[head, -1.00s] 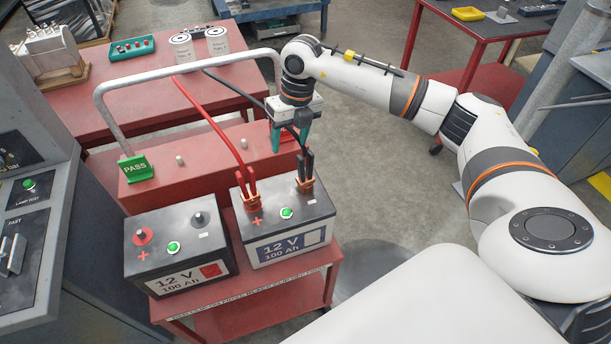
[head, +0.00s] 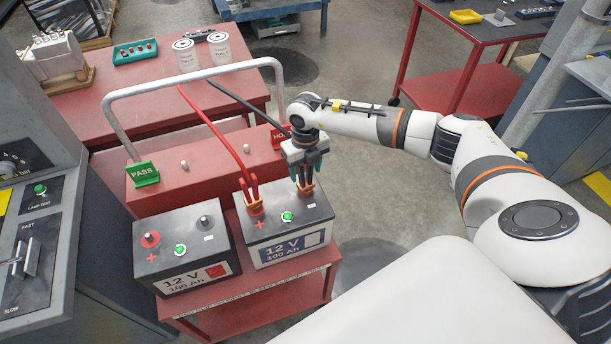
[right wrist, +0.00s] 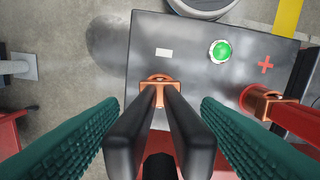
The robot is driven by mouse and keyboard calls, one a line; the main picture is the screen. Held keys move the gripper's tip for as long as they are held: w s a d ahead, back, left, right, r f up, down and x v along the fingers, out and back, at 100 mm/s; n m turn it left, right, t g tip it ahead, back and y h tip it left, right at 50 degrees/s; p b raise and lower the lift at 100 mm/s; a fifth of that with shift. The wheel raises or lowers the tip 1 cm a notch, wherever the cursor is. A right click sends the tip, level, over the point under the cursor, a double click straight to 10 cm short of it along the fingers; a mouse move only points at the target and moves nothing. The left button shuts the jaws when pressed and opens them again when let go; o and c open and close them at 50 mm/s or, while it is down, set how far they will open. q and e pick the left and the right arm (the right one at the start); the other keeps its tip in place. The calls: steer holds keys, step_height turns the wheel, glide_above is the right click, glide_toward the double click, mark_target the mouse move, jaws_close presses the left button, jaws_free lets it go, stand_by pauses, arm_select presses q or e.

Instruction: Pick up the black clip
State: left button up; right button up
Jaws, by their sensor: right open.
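The black clip (head: 306,187) sits on the right post of the battery with the blue label (head: 288,240). Its two black handles (right wrist: 127,138) point up, and its copper jaws (right wrist: 160,84) are around the post. My right gripper (head: 306,165) is directly over the clip, fingers pointing down. In the right wrist view its green fingers (right wrist: 158,135) are open, one on each side of the handles, with gaps between. A black cable (head: 245,108) runs to the clip. The red clip (head: 252,203) is on the other post. My left gripper is not in view.
A second battery (head: 187,257) with bare posts stands at the left on the red cart (head: 245,309). Behind are a green PASS sign (head: 143,174), a red HOLD sign (head: 279,138) and a grey handle bar (head: 190,76). A grey control panel (head: 35,220) stands at far left.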

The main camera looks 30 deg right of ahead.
steer(key=shift+f, duration=0.45)
steer(key=shift+c, duration=0.4)
steer(key=c, duration=1.2)
steer(key=shift+r, duration=0.1)
